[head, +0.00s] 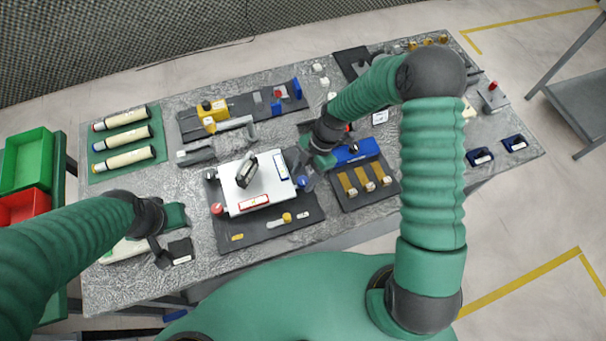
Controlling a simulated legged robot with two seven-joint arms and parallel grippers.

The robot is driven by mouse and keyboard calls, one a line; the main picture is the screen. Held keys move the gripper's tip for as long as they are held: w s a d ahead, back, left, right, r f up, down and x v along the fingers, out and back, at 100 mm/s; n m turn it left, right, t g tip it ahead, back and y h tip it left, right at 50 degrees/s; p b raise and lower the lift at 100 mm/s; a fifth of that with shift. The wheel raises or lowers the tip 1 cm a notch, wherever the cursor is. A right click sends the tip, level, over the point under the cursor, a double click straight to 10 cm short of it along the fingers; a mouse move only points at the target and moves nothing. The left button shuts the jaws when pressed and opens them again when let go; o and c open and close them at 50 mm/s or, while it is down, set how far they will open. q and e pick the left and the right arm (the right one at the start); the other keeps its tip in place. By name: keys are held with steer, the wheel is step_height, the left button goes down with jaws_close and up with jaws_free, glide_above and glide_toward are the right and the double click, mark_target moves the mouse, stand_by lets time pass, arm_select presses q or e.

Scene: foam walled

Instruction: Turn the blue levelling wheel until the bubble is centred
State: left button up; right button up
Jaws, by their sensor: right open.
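The blue levelling wheel (303,182) sits at the right corner of a white levelling plate (262,190) on a dark mat. A dark device with a pale face (247,170) stands on the plate. A bubble is too small to make out. My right gripper (316,166) is open, pointing down just above and beside the blue wheel, and I cannot tell if it touches it. My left gripper (172,252) is low over the table's front left, away from the plate; its jaws are unclear.
Tubes on a green mat (126,160) lie at left. Green and red bins (25,160) stand beyond.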

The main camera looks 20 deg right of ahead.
steer(key=shift+s+a+f, duration=0.1)
steer(key=shift+f, duration=0.35)
steer(key=shift+d, duration=0.55)
steer(key=shift+d+f, duration=0.1)
steer(key=shift+c, duration=2.3)
steer(key=shift+a, duration=0.35)
jaws_close()
arm_select(q)
steer(key=shift+d+r, duration=0.15)
steer(key=shift+d, duration=0.35)
steer(key=shift+d, duration=0.1)
arm_select(e)
steer(key=shift+d, duration=0.1)
